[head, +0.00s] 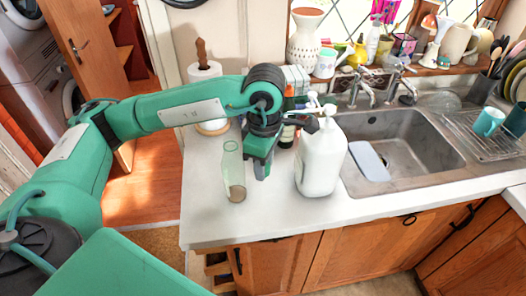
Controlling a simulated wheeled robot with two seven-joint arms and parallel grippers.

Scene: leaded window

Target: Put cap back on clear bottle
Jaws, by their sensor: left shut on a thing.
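The clear bottle (232,164) stands on the white counter near its left end. It is pale green and see-through, with something brownish at the bottom. My left gripper (263,171) reaches over the counter from the left and points down just right of the bottle, apart from it in the picture. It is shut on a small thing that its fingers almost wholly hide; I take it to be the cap. No cap shows clearly on the bottle or on the counter. My right gripper is not in view.
A large white jug (320,160) stands close to the right of my left gripper. Dark bottles (287,133) and a paper roll (204,73) are behind. The sink (405,140) lies to the right. The counter's front strip is clear.

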